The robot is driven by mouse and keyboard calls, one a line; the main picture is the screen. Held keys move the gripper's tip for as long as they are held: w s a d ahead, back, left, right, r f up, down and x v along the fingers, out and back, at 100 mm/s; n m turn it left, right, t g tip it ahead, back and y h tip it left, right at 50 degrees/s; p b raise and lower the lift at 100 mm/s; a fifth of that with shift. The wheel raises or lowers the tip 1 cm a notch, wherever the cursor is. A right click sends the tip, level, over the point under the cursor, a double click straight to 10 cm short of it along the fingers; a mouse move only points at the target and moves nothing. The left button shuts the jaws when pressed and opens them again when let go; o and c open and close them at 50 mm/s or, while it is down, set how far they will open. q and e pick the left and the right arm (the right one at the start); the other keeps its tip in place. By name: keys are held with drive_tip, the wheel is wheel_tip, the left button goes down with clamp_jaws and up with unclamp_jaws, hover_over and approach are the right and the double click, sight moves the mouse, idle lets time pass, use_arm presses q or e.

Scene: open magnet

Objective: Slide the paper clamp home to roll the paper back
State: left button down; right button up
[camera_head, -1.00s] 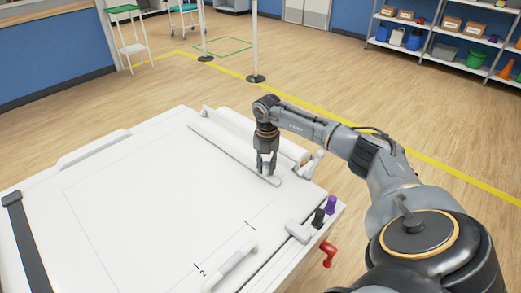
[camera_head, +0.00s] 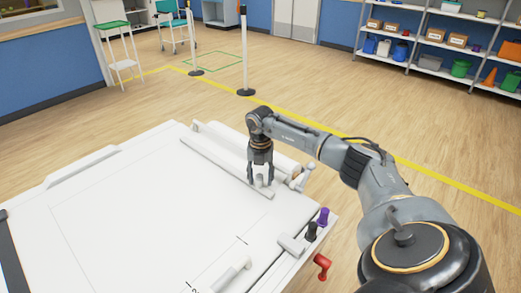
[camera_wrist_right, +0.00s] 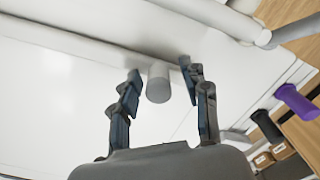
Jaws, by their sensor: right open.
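The paper clamp (camera_head: 215,163) is a long, thin pale bar lying across the far part of the white board (camera_head: 130,220). My left gripper is not in view.
A pale roll (camera_head: 240,148) lies behind the bar, with a white crank-like part (camera_head: 301,180) at its right end. Black (camera_head: 311,231) and purple (camera_head: 323,216) knobs and a red handle (camera_head: 322,265) are at the right edge. The board's middle is clear.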

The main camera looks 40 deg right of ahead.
wheel_tip(320, 180, up, 12)
idle(0.4)
drive_tip(key=shift+s+f, duration=0.1)
idle(0.5)
